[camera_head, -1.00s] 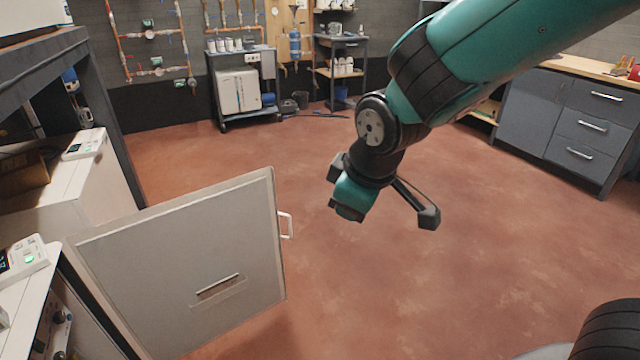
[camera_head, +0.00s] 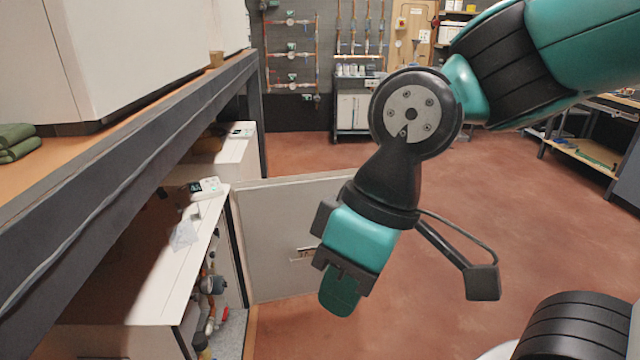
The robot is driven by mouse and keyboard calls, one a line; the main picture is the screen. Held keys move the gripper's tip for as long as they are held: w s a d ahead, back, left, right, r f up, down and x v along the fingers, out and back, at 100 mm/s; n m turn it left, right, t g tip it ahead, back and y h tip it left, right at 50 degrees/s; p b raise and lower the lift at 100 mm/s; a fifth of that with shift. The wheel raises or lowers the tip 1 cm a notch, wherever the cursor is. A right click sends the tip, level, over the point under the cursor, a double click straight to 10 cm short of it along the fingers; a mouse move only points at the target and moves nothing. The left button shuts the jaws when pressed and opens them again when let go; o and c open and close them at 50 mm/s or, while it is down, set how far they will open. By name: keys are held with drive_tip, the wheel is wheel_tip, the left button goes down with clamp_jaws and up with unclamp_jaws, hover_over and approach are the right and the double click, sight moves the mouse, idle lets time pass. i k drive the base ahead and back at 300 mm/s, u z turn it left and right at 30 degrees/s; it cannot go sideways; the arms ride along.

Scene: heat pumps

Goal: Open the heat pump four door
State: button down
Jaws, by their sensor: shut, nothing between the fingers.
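The heat pump (camera_head: 150,290) is a white cabinet at the lower left, under a workbench. Its door (camera_head: 275,215) is a grey-white panel standing wide open, swung out from the cabinet's front. The open front shows pipes and valves (camera_head: 212,290) inside. My gripper (camera_head: 342,295) is shut and empty, in front of the door's right part in the picture and apart from the cabinet opening. I cannot tell whether the gripper touches the door.
A workbench (camera_head: 130,130) with a dark frame runs along the left above the cabinet. A second white unit (camera_head: 225,160) stands behind, with a small control panel on top. A cart (camera_head: 352,115) and wall pipes (camera_head: 291,55) are at the back. The red floor (camera_head: 540,210) at right is clear.

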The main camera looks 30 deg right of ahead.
sight(273, 217)
drive_tip(key=z, duration=0.6)
drive_tip(key=i, duration=0.5)
drive_tip(key=z, duration=1.35)
drive_tip(key=i, duration=1.6)
drive_tip(key=u, duration=0.45)
drive_tip(key=i, duration=0.75)
drive_tip(key=u, duration=1)
drive_tip(key=i, duration=0.35)
drive_tip(key=u, duration=0.4)
